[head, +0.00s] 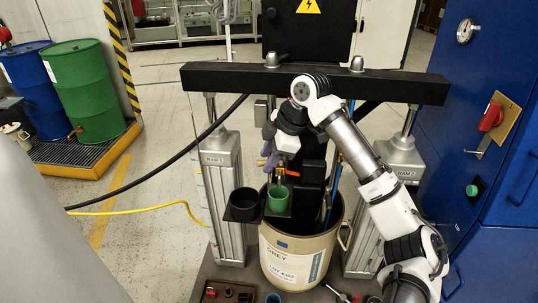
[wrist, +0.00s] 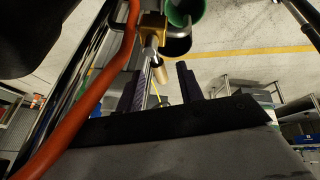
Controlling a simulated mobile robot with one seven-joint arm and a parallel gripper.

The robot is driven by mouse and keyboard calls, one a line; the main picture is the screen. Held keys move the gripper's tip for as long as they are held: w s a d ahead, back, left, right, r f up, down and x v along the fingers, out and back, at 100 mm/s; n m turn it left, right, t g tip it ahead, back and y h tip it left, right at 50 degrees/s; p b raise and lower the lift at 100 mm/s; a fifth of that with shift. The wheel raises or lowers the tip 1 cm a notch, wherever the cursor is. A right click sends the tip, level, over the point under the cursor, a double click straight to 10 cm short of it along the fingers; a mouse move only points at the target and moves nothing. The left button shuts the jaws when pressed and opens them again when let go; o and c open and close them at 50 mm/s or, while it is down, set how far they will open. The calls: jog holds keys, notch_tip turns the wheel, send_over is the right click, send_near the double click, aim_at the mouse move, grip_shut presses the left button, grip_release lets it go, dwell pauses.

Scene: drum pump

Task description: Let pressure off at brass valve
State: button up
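The brass valve (head: 280,174) sits at the front of the pump, just above a green cup (head: 278,197) in a black holder. In the wrist view the brass body (wrist: 152,26) is at the top, with a steel stem and a tan tip (wrist: 160,74) pointing toward my gripper. My gripper (head: 267,154) is beside and slightly above the valve. Its two purple fingers (wrist: 159,84) are apart, with the tan tip showing near the gap between them. I cannot tell whether they touch it. The green cup (wrist: 186,12) also shows beyond the valve.
A black crossbeam (head: 316,83) spans two silver rams (head: 221,175) over the cream drum (head: 295,252). An orange hose (wrist: 100,85) runs close by on the wrist view's left. An empty black ring holder (head: 243,206) is left of the cup. A blue cabinet (head: 490,150) stands right.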

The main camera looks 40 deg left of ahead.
grip_shut()
jog(key=shift+a+r+m+t, duration=0.15)
jog(key=shift+m+t, duration=0.15)
jog(key=shift+m, duration=0.3)
jog(key=shift+w+a+m+t+p, duration=0.15)
jog(key=shift+w+m+t+p, duration=0.25)
jog(key=shift+m, duration=0.5)
jog(key=shift+s, duration=0.1)
grip_release()
jog(key=b+v, duration=0.1)
jog(key=v, duration=1.2)
jog(key=shift+d+r+b, duration=0.2)
jog(key=shift+d+b, duration=0.15)
jog(key=shift+b, duration=0.05)
